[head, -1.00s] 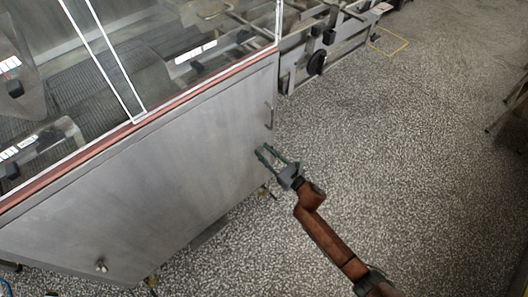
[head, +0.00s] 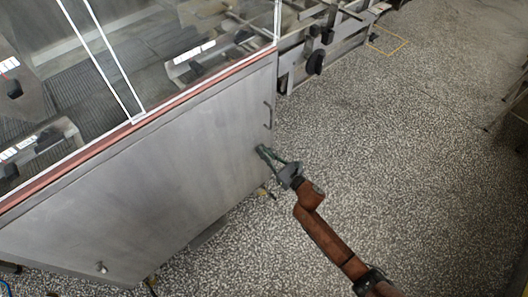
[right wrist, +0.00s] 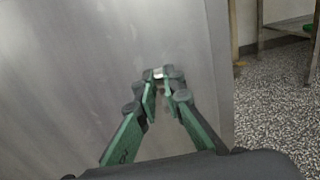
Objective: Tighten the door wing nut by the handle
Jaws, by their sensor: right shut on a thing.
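The grey metal door panel (head: 170,180) has a thin bar handle (head: 268,114) near its right edge. My right gripper (head: 264,152) is at the panel just below the handle, its fingertips close to the surface. In the right wrist view the green fingers (right wrist: 159,80) are closed on a small bright metal piece, the wing nut (right wrist: 158,72). Only a little of the nut shows between the tips, so its angle is hard to tell; in the head view the fingers hide it. My left gripper is in neither view.
Another small metal knob (head: 101,267) sits low on the panel's left part. Clear guards with a copper-coloured lower rail (head: 95,150) stand above the panel. Conveyor framework with a black knob (head: 315,62) is beyond it. The speckled floor (head: 420,150) at right is open.

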